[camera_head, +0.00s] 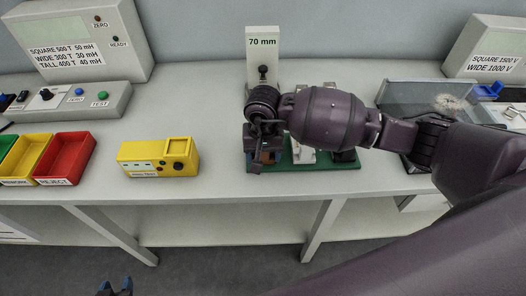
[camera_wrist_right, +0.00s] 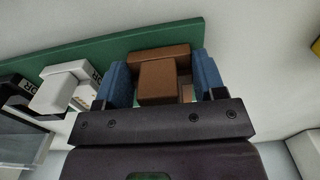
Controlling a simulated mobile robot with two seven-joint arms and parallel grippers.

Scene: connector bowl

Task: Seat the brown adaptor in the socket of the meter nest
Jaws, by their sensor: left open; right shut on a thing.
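The brown adaptor (camera_wrist_right: 160,82) is a T-shaped block between the two blue fingers of my right gripper (camera_wrist_right: 161,72) in the right wrist view. My right gripper is shut on it, at the left end of the green board (camera_wrist_right: 110,50). In the head view my right gripper (camera_head: 264,157) and wrist cover most of the adaptor. I cannot tell whether the adaptor touches the board. My left gripper (camera_head: 115,287) is open and empty, low in front of the bench. A yellow box (camera_head: 158,158) with a raised square frame may be the meter nest; its label is too small to read.
White (camera_wrist_right: 60,92) and black (camera_wrist_right: 15,95) adaptors stand on the board beside the held one. A 70 mm post (camera_head: 262,45) stands behind. A red bin (camera_head: 66,158) is left. A clear-walled tray (camera_head: 420,97) is right. The bench between yellow box and board is clear.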

